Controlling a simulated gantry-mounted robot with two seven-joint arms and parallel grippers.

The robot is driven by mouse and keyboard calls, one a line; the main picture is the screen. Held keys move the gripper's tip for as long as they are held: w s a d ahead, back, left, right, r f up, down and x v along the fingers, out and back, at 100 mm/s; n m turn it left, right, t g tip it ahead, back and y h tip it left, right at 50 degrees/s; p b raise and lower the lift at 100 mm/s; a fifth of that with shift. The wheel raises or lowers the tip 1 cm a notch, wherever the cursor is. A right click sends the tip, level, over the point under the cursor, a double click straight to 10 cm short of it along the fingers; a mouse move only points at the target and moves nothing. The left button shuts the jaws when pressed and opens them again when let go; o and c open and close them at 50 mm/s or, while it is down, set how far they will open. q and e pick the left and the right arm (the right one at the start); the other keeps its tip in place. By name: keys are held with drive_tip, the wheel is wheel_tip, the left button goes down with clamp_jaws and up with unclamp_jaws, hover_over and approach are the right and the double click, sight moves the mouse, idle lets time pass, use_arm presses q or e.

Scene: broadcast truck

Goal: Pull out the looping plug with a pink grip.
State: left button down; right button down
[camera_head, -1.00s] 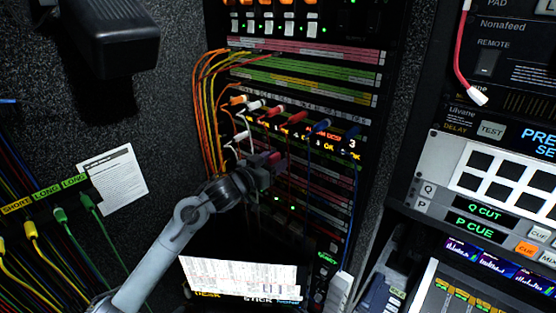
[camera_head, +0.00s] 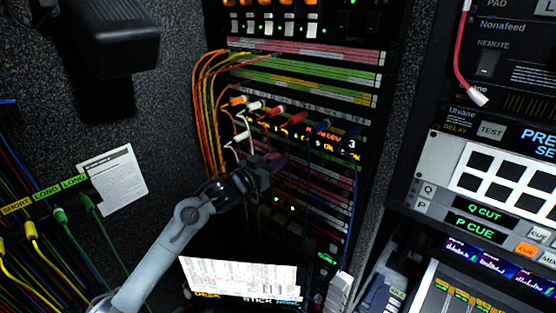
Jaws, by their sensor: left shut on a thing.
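My left gripper (camera_head: 268,168) is in front of the patch rack, below the row of plugs. Its jaws are shut on a small dark pink grip (camera_head: 279,160), seen partly between and beyond the fingers. The gripper hides much of this plug, and I cannot tell how far it sits in its socket or follow its cable. My right gripper is not in view.
Above are an orange plug (camera_head: 237,101), a white plug (camera_head: 254,106), red plugs (camera_head: 297,118) and a blue plug (camera_head: 320,127) with hanging cables. Orange cables (camera_head: 203,110) loop at the rack's left. A lit paper sheet (camera_head: 240,273) lies below.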

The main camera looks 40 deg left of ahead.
use_arm(q)
drive_tip(key=shift+s, duration=0.4)
drive_tip(key=shift+s+p, duration=0.4)
drive_tip(key=shift+s, duration=0.2)
idle(0.3)
drive_tip(key=shift+s+a, duration=0.1)
drive_tip(key=shift+s, duration=0.4)
idle(0.4)
drive_tip(key=shift+s+p, duration=0.15)
drive_tip(key=shift+p, duration=0.15)
drive_tip(key=shift+s+p, duration=0.6)
drive_tip(key=shift+s, duration=0.95)
drive_tip(key=shift+s, duration=0.1)
drive_tip(key=s, duration=0.3)
drive_tip(key=shift+p, duration=0.4)
